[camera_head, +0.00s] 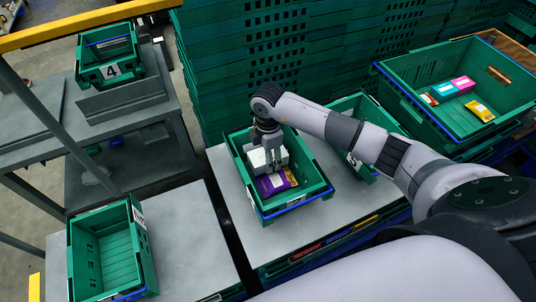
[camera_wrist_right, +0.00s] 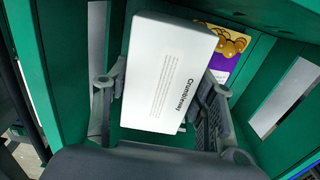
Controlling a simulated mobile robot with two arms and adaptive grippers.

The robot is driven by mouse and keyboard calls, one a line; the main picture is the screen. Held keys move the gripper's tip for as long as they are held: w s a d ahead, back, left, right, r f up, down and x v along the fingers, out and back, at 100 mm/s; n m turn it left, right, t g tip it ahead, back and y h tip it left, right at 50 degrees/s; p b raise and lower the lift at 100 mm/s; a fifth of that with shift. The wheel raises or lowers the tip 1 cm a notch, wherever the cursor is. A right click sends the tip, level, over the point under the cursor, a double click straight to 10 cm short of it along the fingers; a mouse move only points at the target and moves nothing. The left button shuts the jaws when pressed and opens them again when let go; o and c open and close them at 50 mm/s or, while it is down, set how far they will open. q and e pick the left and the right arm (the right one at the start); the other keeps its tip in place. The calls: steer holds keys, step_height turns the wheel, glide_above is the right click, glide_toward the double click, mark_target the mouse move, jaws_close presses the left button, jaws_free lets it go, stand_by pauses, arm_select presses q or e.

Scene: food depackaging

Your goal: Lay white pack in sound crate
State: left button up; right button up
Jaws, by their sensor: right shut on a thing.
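My right gripper (camera_head: 268,148) reaches down into the middle green crate (camera_head: 312,192) and is shut on the white pack (camera_head: 257,158). In the right wrist view the white box-shaped pack (camera_wrist_right: 165,60), with small dark print, sits between the two fingers (camera_wrist_right: 160,88). A purple and yellow pack (camera_head: 274,184) lies in the same crate, close beside the white pack; it also shows in the wrist view (camera_wrist_right: 232,48). I cannot tell whether the white pack touches the crate floor. My left gripper is not in view.
An empty green crate (camera_head: 139,258) stands at the lower left. Crate 4 (camera_head: 122,72) is on the rack at the back left. A large crate (camera_head: 480,130) at the right holds several coloured packs. Another crate (camera_head: 350,104) is partly hidden behind my right arm. Stacked green crates (camera_head: 225,60) stand behind.

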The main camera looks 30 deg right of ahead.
steer(key=shift+f+b, duration=0.35)
steer(key=shift+f, duration=0.2)
steer(key=o, duration=1.2)
steer(key=shift+r, duration=0.1)
steer(key=shift+o, duration=0.2)
steer(key=shift+r, duration=0.25)
step_height(320, 180, up, 12)
steer(key=shift+r+b, duration=0.25)
steer(key=shift+b, duration=0.1)
steer(key=shift+s, duration=0.1)
